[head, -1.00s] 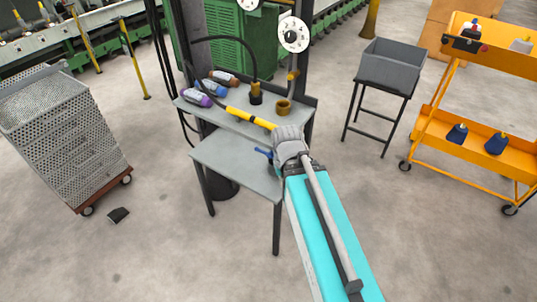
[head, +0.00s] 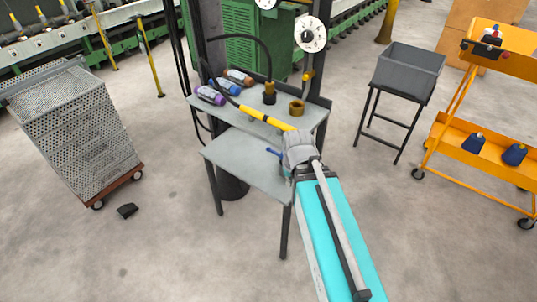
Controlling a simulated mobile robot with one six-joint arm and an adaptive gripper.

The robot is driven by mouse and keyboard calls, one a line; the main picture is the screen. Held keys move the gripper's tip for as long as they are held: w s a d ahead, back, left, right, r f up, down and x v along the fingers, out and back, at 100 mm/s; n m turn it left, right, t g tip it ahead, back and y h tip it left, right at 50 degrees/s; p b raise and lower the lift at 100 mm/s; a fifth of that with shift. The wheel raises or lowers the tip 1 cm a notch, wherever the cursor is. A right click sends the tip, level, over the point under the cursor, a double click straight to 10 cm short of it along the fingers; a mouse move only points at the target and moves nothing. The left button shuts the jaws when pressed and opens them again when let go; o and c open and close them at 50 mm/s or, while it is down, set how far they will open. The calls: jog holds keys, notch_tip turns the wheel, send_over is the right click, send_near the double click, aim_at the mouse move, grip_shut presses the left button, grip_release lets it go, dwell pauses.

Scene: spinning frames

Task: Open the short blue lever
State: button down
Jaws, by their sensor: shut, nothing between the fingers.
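A short blue lever (head: 273,152) sticks out to the left beside the grey end of my arm, near the right end of the grey two-level table (head: 240,165). What it is mounted on is hidden behind my arm. My gripper (head: 298,146) is at the end of my teal arm, over the table's right side, just right of the lever in the picture. It is shut and holds nothing. Its fingertips are not clear, and I cannot tell whether it touches the lever.
A perforated cart (head: 75,130) is left; a grey bin (head: 410,72) and orange trolley (head: 480,150) are right.

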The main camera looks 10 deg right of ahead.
jog(key=w+a+f+m+t+y+b, duration=0.2)
jog(key=w+a+f+m+t+b, duration=0.35)
jog(key=w+b, duration=0.5)
jog(key=w+a+f+m+t+y+b, duration=0.1)
jog(key=w+a+f+m+t+b, duration=0.5)
jog(key=b, duration=0.8)
jog(key=d+f+m+t+h+b, duration=0.1)
jog(key=f+m+t+h+b, duration=0.1)
jog(key=m+b, duration=0.3)
jog(key=w+d+f+m+t+h+b, duration=0.1)
jog(key=d+f+m+t+h+b, duration=0.1)
jog(key=b, duration=0.7)
jog(key=w+d+f+m+t+h+b, duration=0.1)
jog(key=f+m+t+h+b, duration=0.3)
jog(key=m, duration=0.6)
jog(key=shift+w+d+t+h+b, duration=0.1)
jog(key=shift+d+t+h+b, duration=0.15)
jog(key=shift+t+h+b, duration=0.5)
jog(key=shift+w+d+t+h+b, duration=0.1)
jog(key=shift+d+t+h+b, duration=0.25)
jog(key=shift+b, duration=0.8)
jog(key=shift+s+d+f+m+h+b, duration=0.1)
jog(key=shift+s+f+m+h+b, duration=0.15)
jog(key=shift+m+h+b, duration=0.35)
jog(key=shift+s+d+f+m+h+b, duration=0.1)
jog(key=shift+s+f+m+h+b, duration=0.15)
jog(key=shift+m, duration=0.6)
jog(key=shift+w+r, duration=0.1)
jog(key=shift+r, duration=0.05)
